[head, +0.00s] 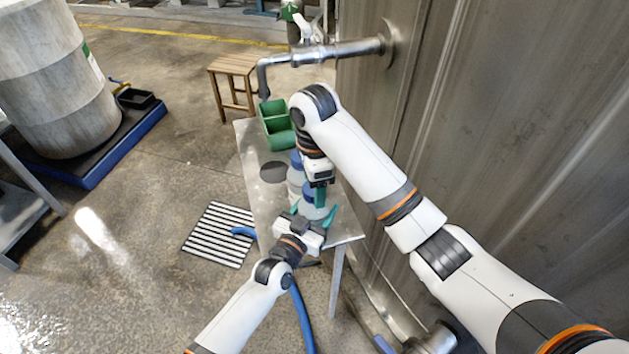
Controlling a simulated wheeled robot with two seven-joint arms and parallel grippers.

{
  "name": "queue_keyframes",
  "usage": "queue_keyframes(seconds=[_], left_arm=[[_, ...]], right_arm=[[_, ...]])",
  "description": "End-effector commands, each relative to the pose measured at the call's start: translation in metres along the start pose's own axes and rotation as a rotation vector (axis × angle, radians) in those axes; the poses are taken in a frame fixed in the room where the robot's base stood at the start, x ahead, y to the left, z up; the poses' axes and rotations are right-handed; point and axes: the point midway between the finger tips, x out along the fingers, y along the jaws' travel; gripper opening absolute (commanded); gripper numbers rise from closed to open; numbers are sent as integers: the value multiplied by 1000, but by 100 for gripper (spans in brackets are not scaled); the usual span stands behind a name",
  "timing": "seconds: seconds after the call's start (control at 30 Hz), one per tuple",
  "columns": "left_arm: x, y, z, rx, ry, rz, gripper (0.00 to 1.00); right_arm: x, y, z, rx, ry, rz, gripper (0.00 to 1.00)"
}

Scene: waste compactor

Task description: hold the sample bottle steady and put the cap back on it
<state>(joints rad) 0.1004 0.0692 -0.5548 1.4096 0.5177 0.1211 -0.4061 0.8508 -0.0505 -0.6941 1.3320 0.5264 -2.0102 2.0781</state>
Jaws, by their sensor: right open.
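The sample bottle (312,211), pale and translucent, stands upright near the front end of the small metal table. My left gripper (311,212) comes from below in the picture, its teal fingers on either side of the bottle's body, shut on it. My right gripper (319,197) points down over the bottle's top and is open; its teal finger hides part of the top. A dark blue cap (308,190) shows at the bottle's top beside that finger. I cannot tell whether it is seated or only resting there.
A second bottle (295,180) with a blue cap stands just behind. A green divided bin (278,128) and a dark round patch (273,172) are farther back on the table (255,200). A metal wall (480,120) and pipe (330,52) bound the right and back.

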Motion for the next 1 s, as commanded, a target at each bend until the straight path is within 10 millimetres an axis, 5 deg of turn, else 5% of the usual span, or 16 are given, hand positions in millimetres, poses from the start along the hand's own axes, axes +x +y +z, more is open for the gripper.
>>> queue_keyframes(seconds=[0.27,0.7,1.0], left_arm=[[0,0,-1,0,2,0,0],[0,0,-1,0,2,-1,0],[0,0,-1,0,2,-1,0]], right_arm=[[-18,2,2,-2,-4,7,67],[-104,1,1,1,-3,4,67],[-120,0,0,1,0,-1,67]])
